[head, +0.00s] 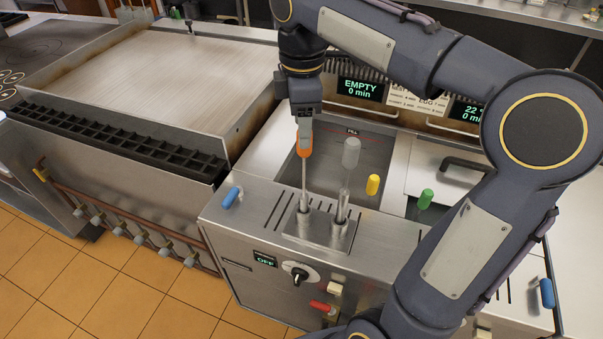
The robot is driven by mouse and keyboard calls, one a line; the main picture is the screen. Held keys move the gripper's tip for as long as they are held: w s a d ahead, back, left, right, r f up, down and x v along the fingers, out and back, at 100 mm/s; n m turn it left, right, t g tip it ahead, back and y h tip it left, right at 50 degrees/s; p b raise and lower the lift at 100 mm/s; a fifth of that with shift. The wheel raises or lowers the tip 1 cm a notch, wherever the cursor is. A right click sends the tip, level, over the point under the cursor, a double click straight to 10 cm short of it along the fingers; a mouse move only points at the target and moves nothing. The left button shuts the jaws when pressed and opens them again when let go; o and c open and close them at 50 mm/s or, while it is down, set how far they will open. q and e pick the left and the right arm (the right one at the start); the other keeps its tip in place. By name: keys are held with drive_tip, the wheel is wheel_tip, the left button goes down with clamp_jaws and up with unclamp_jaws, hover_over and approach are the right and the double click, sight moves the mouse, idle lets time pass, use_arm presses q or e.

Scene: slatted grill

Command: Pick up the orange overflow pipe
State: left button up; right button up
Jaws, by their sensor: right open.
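The orange overflow pipe (304,145) stands upright, with its orange handle at the top and a thin metal rod running down into a metal holder (320,229) on the fryer's front ledge. A grey-handled pipe (351,153) stands in the same holder, to the right. My right gripper (305,122) points down at the top of the orange handle. Its fingers are open and at the handle's upper end; whether they touch it I cannot tell. My left gripper is not in view.
A sink-like well (370,160) lies behind the holder. A yellow handle (373,184) and a green handle (425,199) stand right of the pipes. A flat griddle (170,80) is at left. My right arm covers much of the right side.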

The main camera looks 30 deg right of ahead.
wheel_tip(320, 180, down, 6)
drive_tip(key=shift+s+d+r+p, duration=0.1)
drive_tip(key=shift+d+r+p, duration=0.1)
drive_tip(key=shift+p, duration=0.1)
clamp_jaws()
